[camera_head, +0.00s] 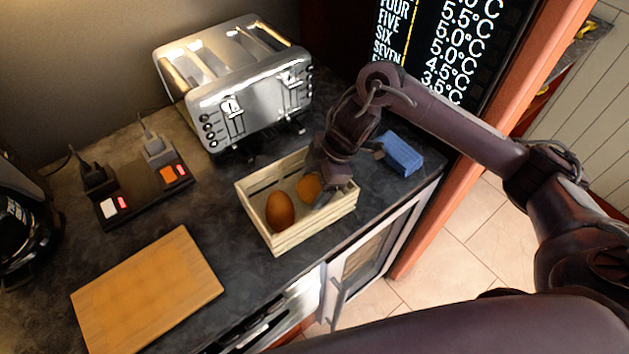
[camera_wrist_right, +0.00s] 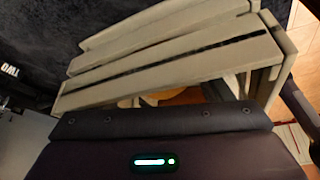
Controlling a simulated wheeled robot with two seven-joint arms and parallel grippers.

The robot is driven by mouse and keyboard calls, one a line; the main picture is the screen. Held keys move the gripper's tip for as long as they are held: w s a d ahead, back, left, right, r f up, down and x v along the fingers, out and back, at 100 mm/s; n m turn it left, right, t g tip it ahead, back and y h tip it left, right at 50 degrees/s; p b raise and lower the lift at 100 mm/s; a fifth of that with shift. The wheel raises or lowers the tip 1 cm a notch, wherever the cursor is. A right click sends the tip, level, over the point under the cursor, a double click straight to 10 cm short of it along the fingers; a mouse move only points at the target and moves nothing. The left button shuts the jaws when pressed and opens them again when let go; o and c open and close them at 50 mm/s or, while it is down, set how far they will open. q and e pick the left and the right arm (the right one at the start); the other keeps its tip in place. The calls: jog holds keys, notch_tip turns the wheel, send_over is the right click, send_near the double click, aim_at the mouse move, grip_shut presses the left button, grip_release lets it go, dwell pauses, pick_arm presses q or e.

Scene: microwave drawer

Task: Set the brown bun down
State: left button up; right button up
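Two brown buns show inside the pale wooden crate (camera_head: 290,239) in the head view. The darker, rounder bun (camera_head: 280,211) lies at the left. A lighter orange-brown bun (camera_head: 308,188) is at the right, partly covered by my right gripper (camera_head: 328,190). That gripper reaches down into the crate's right part from above. Its fingers are mostly hidden, so I cannot tell whether they hold the lighter bun. In the right wrist view the crate's slats (camera_wrist_right: 170,60) fill the middle, with an orange-brown patch (camera_wrist_right: 188,96) behind them. My left gripper is out of view.
A steel toaster (camera_head: 235,85) stands behind the crate. A blue block-shaped object (camera_head: 403,153) lies to its right. A wooden cutting board (camera_head: 148,290) and a power strip (camera_head: 145,190) are at the left. Dark counter is free between board and crate.

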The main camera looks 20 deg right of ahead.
jog(key=shift+r, duration=0.2)
jog(key=p+v, duration=0.1)
jog(key=v, duration=1.1)
jog(key=shift+s+a+f, duration=0.1)
